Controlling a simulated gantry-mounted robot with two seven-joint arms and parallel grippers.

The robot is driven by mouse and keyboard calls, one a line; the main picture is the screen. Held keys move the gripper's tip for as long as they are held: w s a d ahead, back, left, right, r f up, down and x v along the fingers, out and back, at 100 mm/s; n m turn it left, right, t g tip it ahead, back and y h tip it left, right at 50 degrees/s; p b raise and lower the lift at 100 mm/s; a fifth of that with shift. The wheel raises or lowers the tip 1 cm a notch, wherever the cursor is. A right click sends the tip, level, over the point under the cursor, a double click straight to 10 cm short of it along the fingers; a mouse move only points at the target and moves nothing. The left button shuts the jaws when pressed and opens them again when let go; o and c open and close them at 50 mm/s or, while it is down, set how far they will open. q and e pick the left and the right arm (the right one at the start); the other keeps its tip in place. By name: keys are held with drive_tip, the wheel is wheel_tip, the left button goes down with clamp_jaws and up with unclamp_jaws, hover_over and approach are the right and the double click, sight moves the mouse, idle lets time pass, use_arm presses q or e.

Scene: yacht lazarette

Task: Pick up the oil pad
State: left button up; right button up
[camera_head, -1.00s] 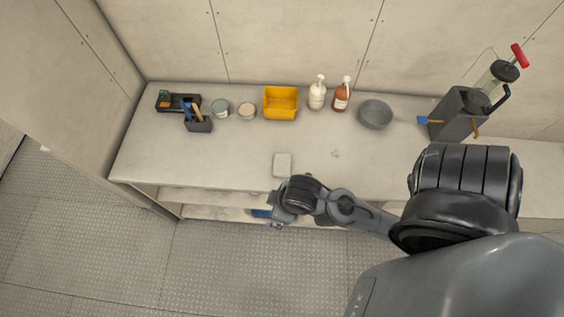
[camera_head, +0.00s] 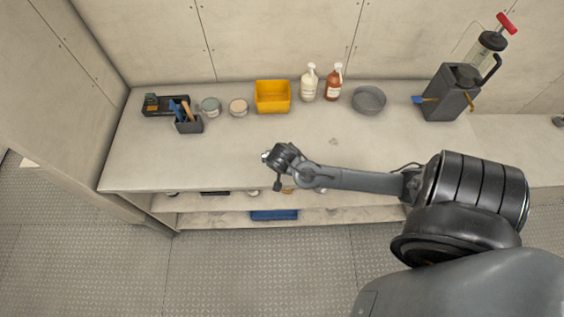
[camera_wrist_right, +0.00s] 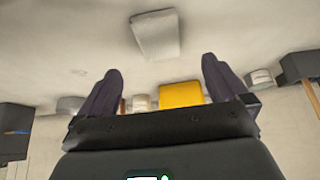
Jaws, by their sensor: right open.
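The oil pad (camera_wrist_right: 155,35) is a pale grey, flat, roughly square piece lying on the bench top in the right wrist view. In the head view it is hidden, or nearly so, by my right gripper (camera_head: 267,157) over the front part of the bench. In the right wrist view my right gripper (camera_wrist_right: 161,66) is open, with two dark fingers spread apart and nothing between them. The pad appears beyond the fingertips, between their lines, and apart from them. My left gripper is not in view.
Along the back of the bench (camera_head: 225,160) stand a tool holder (camera_head: 188,125), tins, a yellow bin (camera_head: 272,97), two pump bottles (camera_head: 309,83), a grey bowl (camera_head: 369,100) and a dark grey stand (camera_head: 447,95). The bench left of my right gripper is clear.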

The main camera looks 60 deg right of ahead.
drive_tip(key=x, duration=0.4)
drive_tip(key=shift+w+d+f, duration=0.15)
drive_tip(key=shift+w+f, duration=0.05)
drive_tip(key=shift+f, duration=0.1)
drive_tip(key=shift+p+x, duration=0.5)
drive_tip(key=shift+x, duration=1.5)
drive_tip(key=shift+d+f, duration=0.4)
drive_tip(key=shift+f, duration=0.15)
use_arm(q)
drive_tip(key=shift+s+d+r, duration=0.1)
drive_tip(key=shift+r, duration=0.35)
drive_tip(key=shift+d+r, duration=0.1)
use_arm(e)
drive_tip(key=shift+f, duration=0.1)
drive_tip(key=shift+c, duration=0.5)
drive_tip(key=c, duration=1)
